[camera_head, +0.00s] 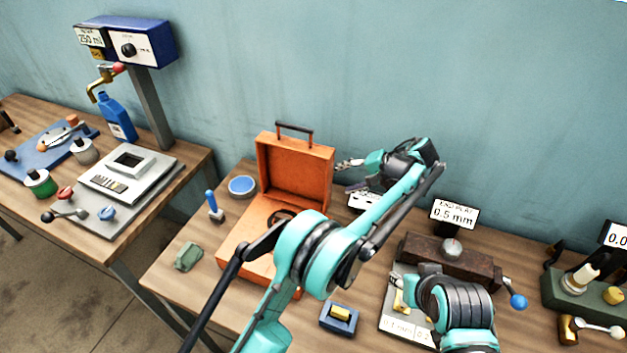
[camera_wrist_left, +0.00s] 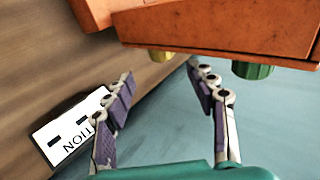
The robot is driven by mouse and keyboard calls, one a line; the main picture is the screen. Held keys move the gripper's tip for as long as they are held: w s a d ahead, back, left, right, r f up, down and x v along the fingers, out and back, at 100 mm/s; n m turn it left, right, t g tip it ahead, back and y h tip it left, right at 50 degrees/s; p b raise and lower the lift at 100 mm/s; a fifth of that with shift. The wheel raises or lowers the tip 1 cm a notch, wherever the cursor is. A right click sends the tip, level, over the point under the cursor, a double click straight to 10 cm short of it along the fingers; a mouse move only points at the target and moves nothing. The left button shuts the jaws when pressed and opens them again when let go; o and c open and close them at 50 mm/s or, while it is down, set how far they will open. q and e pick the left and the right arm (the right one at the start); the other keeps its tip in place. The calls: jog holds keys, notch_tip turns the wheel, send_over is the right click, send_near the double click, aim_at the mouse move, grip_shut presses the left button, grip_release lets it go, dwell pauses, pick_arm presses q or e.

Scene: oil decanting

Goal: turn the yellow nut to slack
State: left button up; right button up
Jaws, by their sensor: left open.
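In the left wrist view, a yellow nut (camera_wrist_left: 160,56) sticks out below the edge of an orange case (camera_wrist_left: 215,30). A green knob (camera_wrist_left: 252,71) sits on the same case, to the right. My left gripper (camera_wrist_left: 163,80) is open, with its two fingers spread and nothing between them. The yellow nut lies just beyond the gap between the fingertips, apart from them. In the head view the left gripper (camera_head: 349,164) is behind the open orange case (camera_head: 296,165), where the nut is hidden. A link of my right arm shows at the lower right; its gripper is not visible.
A white card (camera_wrist_left: 70,135) with black lettering stands close to the left finger. In the head view, a brown gauge block (camera_head: 450,262) with a sign stands to the right. A blue tray (camera_head: 338,320) with a yellow block lies in front. A blue-handled tool (camera_head: 212,205) stands left.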

pick_arm(q)
jog(key=b+x, duration=0.2)
jog(key=x, duration=0.6)
jog(key=shift+w+a, duration=0.1)
jog(key=shift+a, duration=0.05)
pick_arm(e)
jog(key=shift+w+a+f, duration=0.1)
jog(key=shift+a+f, duration=0.05)
jog(key=shift+f, duration=0.35)
jog(key=shift+a+f, duration=0.15)
jog(key=shift+f, duration=0.35)
pick_arm(q)
jog(key=c, duration=1.2)
